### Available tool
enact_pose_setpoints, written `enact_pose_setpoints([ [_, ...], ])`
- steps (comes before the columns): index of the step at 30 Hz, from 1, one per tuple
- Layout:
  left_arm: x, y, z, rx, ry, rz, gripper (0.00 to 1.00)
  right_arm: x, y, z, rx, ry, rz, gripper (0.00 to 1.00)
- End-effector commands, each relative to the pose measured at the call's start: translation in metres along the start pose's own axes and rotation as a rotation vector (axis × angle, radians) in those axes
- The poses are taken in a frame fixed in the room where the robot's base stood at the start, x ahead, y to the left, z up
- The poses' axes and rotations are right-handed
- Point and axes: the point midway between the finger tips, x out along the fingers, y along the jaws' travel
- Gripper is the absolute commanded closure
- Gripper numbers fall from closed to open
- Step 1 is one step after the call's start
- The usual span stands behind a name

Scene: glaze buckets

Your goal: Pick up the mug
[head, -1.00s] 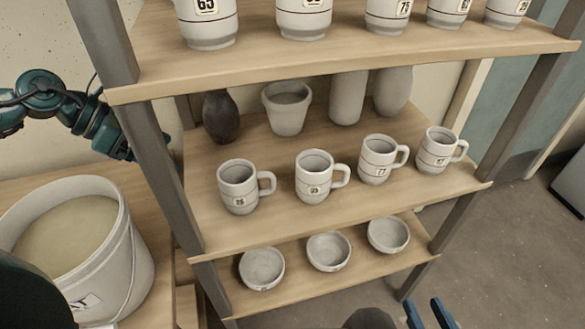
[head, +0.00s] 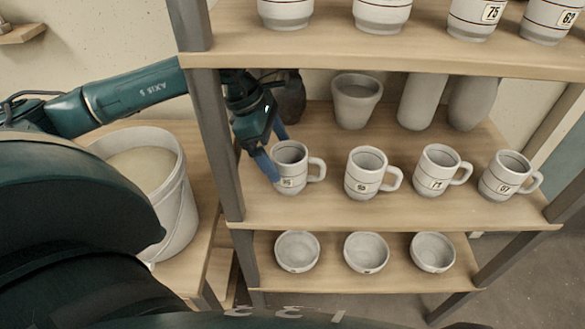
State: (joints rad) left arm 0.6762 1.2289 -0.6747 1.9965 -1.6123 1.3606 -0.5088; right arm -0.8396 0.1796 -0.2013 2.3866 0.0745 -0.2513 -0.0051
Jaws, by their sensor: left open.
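Several white mugs with thin dark bands and number labels stand in a row on the middle shelf: the leftmost mug (head: 291,160), a second mug (head: 364,172), a third mug (head: 436,168) and the rightmost mug (head: 503,174). All are upright with handles to the right. My left gripper (head: 277,155) reaches past the shelf's left post. It is open, with its blue fingers at the left side of the leftmost mug, one nearer and one farther back. I cannot tell whether they touch it. My right gripper is out of view.
The shelf's grey left post (head: 217,130) stands close to my left wrist. A dark vase (head: 291,100) and a grey pot (head: 356,100) stand behind the mugs. The upper shelf (head: 400,57) hangs above. Bowls (head: 297,252) sit below. A white bucket (head: 178,215) stands left.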

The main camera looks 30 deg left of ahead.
Motion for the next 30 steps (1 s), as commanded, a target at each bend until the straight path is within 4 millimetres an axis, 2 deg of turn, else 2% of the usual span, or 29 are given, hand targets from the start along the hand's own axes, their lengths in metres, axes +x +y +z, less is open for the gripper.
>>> enact_pose_setpoints([
  [3, 0.005, 0.000, 0.014, 0.001, -0.003, -0.001, 0.11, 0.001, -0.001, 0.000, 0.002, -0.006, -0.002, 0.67],
  [8, 0.011, 0.000, 0.019, -0.002, 0.002, -0.002, 0.11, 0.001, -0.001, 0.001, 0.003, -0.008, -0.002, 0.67],
  [18, 0.055, 0.000, 0.018, -0.002, 0.001, -0.002, 0.11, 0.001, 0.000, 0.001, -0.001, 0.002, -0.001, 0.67],
  [26, 0.058, 0.000, 0.018, -0.001, 0.001, -0.001, 0.11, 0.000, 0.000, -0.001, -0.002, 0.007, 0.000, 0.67],
  [30, 0.058, 0.000, 0.018, -0.001, 0.001, -0.001, 0.21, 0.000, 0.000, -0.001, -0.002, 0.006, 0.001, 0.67],
])
